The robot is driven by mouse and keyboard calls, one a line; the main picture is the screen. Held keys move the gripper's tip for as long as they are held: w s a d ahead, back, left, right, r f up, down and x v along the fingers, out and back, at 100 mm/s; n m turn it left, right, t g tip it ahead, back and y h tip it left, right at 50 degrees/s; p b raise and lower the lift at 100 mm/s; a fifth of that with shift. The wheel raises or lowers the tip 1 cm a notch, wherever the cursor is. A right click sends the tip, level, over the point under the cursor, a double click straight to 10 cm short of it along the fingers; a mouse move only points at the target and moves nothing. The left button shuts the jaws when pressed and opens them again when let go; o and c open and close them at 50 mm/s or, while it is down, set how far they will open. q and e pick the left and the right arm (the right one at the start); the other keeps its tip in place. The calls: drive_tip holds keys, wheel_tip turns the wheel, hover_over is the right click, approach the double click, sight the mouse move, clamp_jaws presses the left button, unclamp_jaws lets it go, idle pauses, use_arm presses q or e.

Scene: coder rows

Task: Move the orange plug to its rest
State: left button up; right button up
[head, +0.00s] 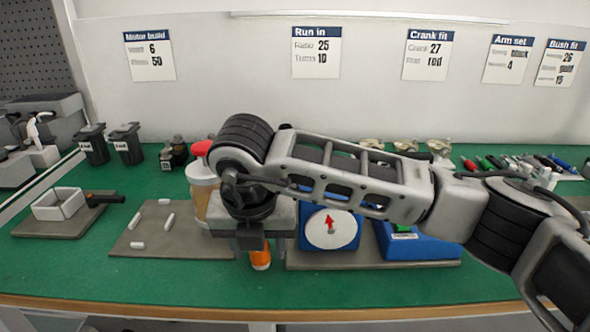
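An orange plug (260,259) shows just below my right gripper (252,243), near the front of the green bench. Its upper part is hidden behind the gripper. My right arm comes in from the right and its gripper points down over the plug. The fingertips are too hidden to tell whether they are shut on it. I cannot make out which thing is the plug's rest. My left gripper is not in view.
A blue unit with a white dial (331,228) and a blue block (425,246) stand behind my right arm. A red-lidded jar (202,182) is left of the gripper. A mat (180,241) holds white pegs. The bench front (150,285) is clear.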

idle(0.3)
drive_tip(key=shift+w+p+v, duration=0.2)
drive_tip(key=shift+p+v, duration=0.2)
drive_tip(key=shift+v, duration=0.4)
drive_tip(key=shift+w+p+v, duration=0.2)
drive_tip(key=shift+p+v, duration=0.2)
drive_tip(key=shift+v, duration=0.4)
drive_tip(key=shift+w+p+v, duration=0.2)
drive_tip(key=shift+p+v, duration=0.2)
drive_tip(key=shift+v, duration=0.45)
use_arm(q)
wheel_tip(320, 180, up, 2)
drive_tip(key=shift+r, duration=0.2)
use_arm(e)
drive_tip(key=shift+r, duration=0.1)
drive_tip(key=o, duration=0.5)
drive_tip(key=shift+o, duration=0.2)
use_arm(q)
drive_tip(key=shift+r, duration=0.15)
use_arm(e)
drive_tip(key=shift+v, duration=0.85)
use_arm(q)
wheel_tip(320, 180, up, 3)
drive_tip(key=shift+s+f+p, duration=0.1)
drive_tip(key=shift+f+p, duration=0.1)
drive_tip(key=shift+p, duration=0.25)
use_arm(e)
drive_tip(key=v, duration=1.4)
